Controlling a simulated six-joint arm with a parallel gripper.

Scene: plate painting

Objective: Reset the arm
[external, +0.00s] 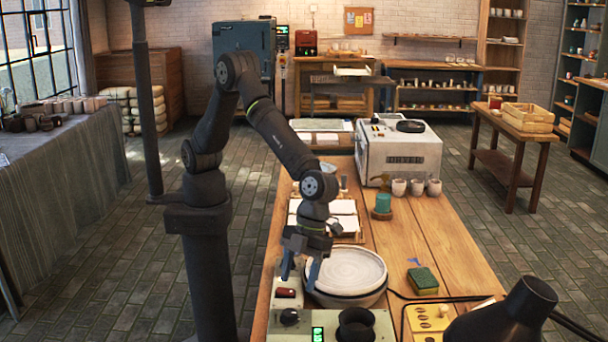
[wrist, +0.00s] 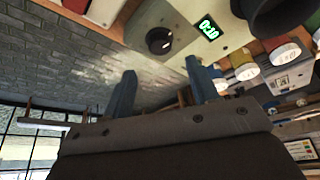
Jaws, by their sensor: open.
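My gripper (external: 301,268) hangs from the bent arm over the left edge of the wooden table in the external view, just left of a wide round plate or wheel (external: 346,270). Its two blue-grey fingers are apart, with nothing between them. In the wrist view my gripper (wrist: 160,92) shows both fingers spread and empty, with the grey floor behind them. The fingertips seem close to the plate's left rim in the external view; I cannot tell whether they touch it.
A green sponge (external: 422,280), a teal pot (external: 383,203), small cups (external: 416,187) and a white oven-like box (external: 400,150) are on the table. A dark rounded object (external: 515,315) fills the lower right.

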